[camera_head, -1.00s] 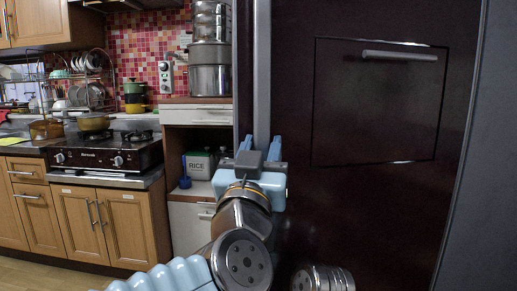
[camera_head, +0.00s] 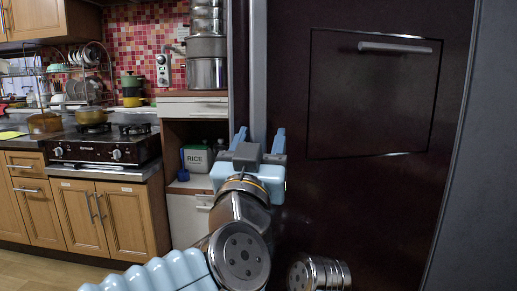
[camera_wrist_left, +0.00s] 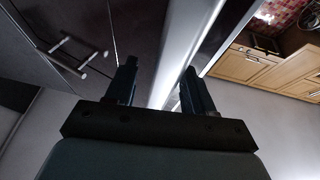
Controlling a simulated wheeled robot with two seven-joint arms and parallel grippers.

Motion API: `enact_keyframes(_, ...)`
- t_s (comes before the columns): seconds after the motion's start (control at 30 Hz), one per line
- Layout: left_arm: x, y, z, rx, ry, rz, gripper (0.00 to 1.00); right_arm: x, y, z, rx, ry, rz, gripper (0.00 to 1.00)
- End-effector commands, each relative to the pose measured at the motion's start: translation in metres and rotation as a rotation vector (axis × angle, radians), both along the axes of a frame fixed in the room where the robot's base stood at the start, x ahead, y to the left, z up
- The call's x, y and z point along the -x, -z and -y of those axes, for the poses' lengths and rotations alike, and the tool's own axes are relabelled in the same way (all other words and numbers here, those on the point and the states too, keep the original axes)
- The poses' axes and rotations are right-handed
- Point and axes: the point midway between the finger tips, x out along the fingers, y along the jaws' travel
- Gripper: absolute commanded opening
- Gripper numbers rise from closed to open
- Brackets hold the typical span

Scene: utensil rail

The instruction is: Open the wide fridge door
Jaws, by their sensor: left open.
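The wide fridge door (camera_head: 375,210) is a dark panel filling the right half of the head view, and it looks shut. A long silver upright handle bar (camera_head: 259,70) runs along its left edge. My left gripper (camera_head: 260,140) is open at the lower visible part of the bar, one finger to each side in the picture. In the left wrist view the bar (camera_wrist_left: 190,45) runs up through the gap between the open fingers (camera_wrist_left: 158,80). I cannot tell how deep the bar sits between them; no finger visibly touches it. My right gripper is not in view.
The door carries an inset panel (camera_head: 370,100) with a short horizontal handle (camera_head: 395,48). Left of the fridge stand a shelf unit with a rice container (camera_head: 198,160), steel pots (camera_head: 207,72) and a stove (camera_head: 100,147). Open floor shows at lower left.

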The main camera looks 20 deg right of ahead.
Motion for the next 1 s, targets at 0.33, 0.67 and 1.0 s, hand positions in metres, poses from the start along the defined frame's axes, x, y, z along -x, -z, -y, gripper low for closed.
enact_keyframes(0.33, 0.045, 0.026, -0.034, 0.001, 0.001, 0.0, 0.53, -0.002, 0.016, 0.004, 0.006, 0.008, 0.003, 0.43)
enact_keyframes(0.67, 0.095, 0.049, -0.069, 0.001, 0.003, 0.002, 0.53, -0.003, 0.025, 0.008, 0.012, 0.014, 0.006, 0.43)
enact_keyframes(1.0, 0.103, 0.053, -0.075, -0.001, 0.002, 0.0, 0.53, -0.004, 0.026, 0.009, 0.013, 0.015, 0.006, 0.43)
